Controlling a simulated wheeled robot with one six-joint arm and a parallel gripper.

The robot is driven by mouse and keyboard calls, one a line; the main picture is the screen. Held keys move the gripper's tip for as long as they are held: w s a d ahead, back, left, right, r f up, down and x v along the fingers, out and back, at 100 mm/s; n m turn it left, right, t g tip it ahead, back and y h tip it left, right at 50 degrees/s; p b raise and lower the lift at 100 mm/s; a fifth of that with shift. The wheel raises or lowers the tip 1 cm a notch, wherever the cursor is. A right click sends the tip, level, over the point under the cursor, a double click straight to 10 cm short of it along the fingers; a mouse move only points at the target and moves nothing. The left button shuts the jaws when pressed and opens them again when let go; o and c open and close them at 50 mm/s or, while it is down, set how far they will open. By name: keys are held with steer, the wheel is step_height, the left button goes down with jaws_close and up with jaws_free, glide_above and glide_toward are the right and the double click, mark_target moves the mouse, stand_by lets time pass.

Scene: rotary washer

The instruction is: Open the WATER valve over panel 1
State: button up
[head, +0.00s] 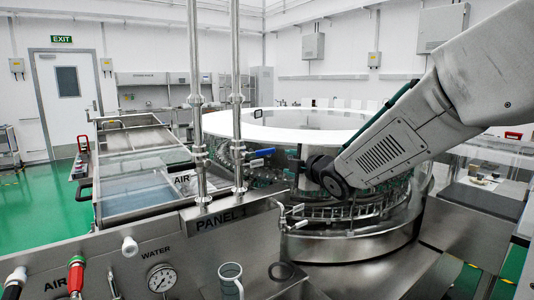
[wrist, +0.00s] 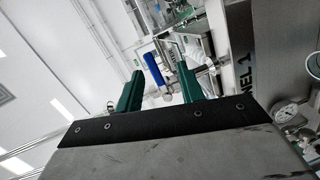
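The valve with the blue lever handle (head: 262,152) sits on the right of two upright steel pipes above the PANEL 1 sign (head: 222,218). The lever points to the right, roughly level. In the wrist view the blue lever (wrist: 154,67) shows between and beyond my two green fingers. My gripper (wrist: 160,72) is open, its fingers apart and nothing held. I cannot tell whether a finger touches the lever. In the head view my arm reaches in from the right, and the fingers are hard to make out against the machine.
The left pipe (head: 196,80) stands close beside the right pipe (head: 236,70). A round glass-topped washer (head: 305,125) stands behind them. On the front panel are a gauge (head: 161,278), a red-handled fitting (head: 76,272) and a white knob (head: 130,246). A steel cup (head: 230,280) stands below.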

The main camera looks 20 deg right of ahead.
mark_target(268, 152)
steer(key=w+a+n+y, duration=0.1)
steer(key=w, duration=0.2)
steer(key=w+a+n+y, duration=0.1)
steer(key=w+a, duration=0.1)
steer(key=w, duration=0.1)
steer(key=w+a+n+t, duration=0.1)
steer(key=w, duration=0.2)
steer(key=shift+w+a+r+n+y, duration=0.15)
steer(key=shift+w+r+n+y, duration=0.15)
steer(key=shift+r+y, duration=0.1)
jaws_close()
